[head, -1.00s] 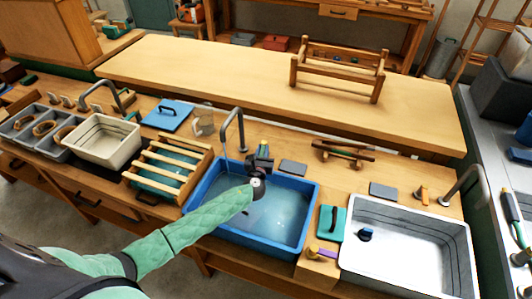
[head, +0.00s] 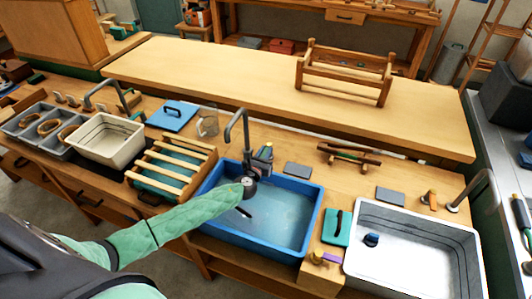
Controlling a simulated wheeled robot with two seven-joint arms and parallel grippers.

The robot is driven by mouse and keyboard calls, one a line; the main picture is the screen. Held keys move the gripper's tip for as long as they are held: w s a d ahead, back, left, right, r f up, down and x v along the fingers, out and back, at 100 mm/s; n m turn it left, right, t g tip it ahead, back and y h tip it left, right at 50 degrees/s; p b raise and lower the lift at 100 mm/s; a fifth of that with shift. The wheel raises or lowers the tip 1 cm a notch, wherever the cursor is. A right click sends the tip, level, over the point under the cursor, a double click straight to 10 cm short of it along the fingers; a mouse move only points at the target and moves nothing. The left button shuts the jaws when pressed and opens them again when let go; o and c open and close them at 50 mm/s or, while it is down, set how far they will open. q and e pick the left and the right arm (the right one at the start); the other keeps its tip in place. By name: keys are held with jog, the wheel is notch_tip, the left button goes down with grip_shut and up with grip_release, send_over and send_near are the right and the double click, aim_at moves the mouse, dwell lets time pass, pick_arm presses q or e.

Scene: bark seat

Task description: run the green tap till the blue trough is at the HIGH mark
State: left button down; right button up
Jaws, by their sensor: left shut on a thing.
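The blue trough (head: 314,212) stands in the bench, with pale blue water (head: 275,215) in it, its surface below the rim. A grey tap spout (head: 245,128) rises behind it and bends over its left part. A small green tap part (head: 267,147) shows beside the spout. My left gripper (head: 261,160) is shut at this tap, over the trough's back edge, and hides most of what it holds. My left sleeve covers the trough's left front. I cannot make out the HIGH mark or a falling stream. My right gripper is not in view.
A white sink (head: 465,245) with its own tap (head: 470,188) is at right, a cream basin (head: 105,138) at left. A slatted wooden rack (head: 172,165) adjoins the trough. A teal block (head: 336,227) lies between trough and white sink. A grey pad (head: 297,169) lies behind.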

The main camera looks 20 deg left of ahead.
pick_arm(q)
jog(key=c, duration=1.3)
grip_release()
jog(key=shift+s+f, duration=0.1)
jog(key=shift+s, duration=0.3)
jog(key=shift+s+b, duration=1.25)
jog(key=shift+s, duration=2.2)
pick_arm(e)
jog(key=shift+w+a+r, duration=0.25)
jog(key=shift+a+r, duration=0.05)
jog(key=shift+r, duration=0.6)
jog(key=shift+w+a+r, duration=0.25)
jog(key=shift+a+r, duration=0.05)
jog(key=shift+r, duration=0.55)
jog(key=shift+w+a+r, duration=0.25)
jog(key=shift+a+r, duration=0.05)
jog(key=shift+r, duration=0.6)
